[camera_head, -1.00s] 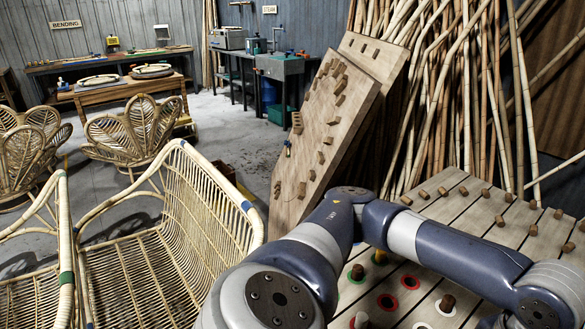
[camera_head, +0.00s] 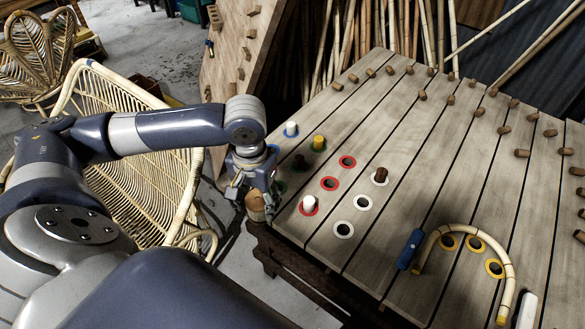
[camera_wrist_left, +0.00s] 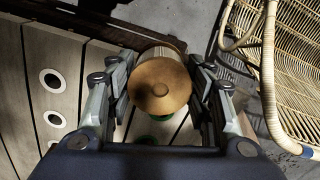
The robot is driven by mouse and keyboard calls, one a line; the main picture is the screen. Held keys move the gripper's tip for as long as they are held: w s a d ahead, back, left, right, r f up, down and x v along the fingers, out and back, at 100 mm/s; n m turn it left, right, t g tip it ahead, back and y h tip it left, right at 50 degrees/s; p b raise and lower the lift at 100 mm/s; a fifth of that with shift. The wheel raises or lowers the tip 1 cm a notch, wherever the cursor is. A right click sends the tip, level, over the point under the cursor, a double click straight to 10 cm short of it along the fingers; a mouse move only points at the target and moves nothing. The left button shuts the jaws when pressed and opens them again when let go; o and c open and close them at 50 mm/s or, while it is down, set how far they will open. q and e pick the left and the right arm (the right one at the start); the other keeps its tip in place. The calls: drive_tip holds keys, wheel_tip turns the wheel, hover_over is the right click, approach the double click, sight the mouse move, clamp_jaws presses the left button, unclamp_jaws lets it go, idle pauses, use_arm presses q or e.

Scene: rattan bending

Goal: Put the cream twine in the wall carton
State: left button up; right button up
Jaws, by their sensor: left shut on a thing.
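My left gripper (camera_head: 257,192) points down at the left edge of the slatted board. It is shut on a spool with a round wooden end (camera_wrist_left: 160,88) and a pale body, which I take to be the cream twine (camera_head: 257,210). In the left wrist view the spool sits between both fingers, its wooden end facing the camera and most of its body hidden. In the head view only its tan lower part shows below the fingers. I cannot make out the wall carton in either view. My right gripper is not in view.
The slatted board (camera_head: 410,125) has coloured ring holes, several pegs and a bent cane (camera_head: 462,229) with a blue-handled tool (camera_head: 409,249). A rattan chair (camera_head: 120,90) stands left of it. A leaning peg board (camera_head: 232,65) and upright canes (camera_head: 400,25) are behind.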

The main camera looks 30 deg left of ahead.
use_arm(q)
drive_tip(key=w, duration=0.5)
drive_tip(key=w+f, duration=0.1)
drive_tip(key=w, duration=0.4)
drive_tip(key=w+p, duration=0.1)
drive_tip(key=w, duration=0.4)
drive_tip(key=shift+w+d+f, duration=0.1)
drive_tip(key=shift+w+f, duration=0.1)
drive_tip(key=shift+f, duration=0.05)
wheel_tip(320, 180, down, 3)
drive_tip(key=shift+f+p, duration=0.2)
drive_tip(key=shift+p, duration=0.15)
drive_tip(key=shift+f, duration=0.1)
drive_tip(key=o, duration=1.1)
drive_tip(key=shift+f, duration=0.1)
